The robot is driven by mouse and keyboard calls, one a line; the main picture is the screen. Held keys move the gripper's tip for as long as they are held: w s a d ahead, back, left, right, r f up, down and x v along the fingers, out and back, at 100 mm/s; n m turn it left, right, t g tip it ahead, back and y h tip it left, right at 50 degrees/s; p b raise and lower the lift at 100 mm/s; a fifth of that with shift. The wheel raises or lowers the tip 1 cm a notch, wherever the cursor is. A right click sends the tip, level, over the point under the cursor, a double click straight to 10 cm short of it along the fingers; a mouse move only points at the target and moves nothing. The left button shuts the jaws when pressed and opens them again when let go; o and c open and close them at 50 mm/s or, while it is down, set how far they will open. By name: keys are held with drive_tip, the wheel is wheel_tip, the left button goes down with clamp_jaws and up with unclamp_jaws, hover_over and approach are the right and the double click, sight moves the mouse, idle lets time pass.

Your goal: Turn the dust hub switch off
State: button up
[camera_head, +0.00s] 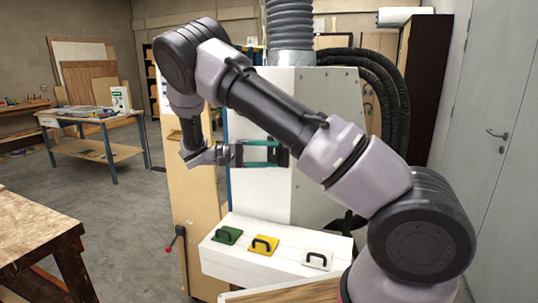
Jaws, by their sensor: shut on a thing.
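The dust hub is a tall white cabinet (315,140) with a grey ribbed duct (290,25) rising from its top. My gripper (279,154) reaches in from the left in front of the cabinet's face. Its teal fingers point right, with dark tips, and are shut on what seems to be the dust hub switch. The switch itself is hidden or too small to make out between the fingertips, so its position cannot be read.
Below, a white box (240,262) bears green (227,236), yellow (264,246) and white (317,260) plates with black handles. Black hoses (385,90) hang at the cabinet's right. A red-knobbed lever (180,231) stands left. A wooden bench (35,225) is at the left edge.

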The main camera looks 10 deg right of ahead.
idle(0.4)
drive_tip(key=o, duration=1.3)
drive_tip(key=shift+o, duration=0.2)
drive_tip(key=w+a, duration=0.2)
drive_tip(key=a, duration=0.8)
drive_tip(key=shift+a+f, duration=0.15)
drive_tip(key=shift+a, duration=0.2)
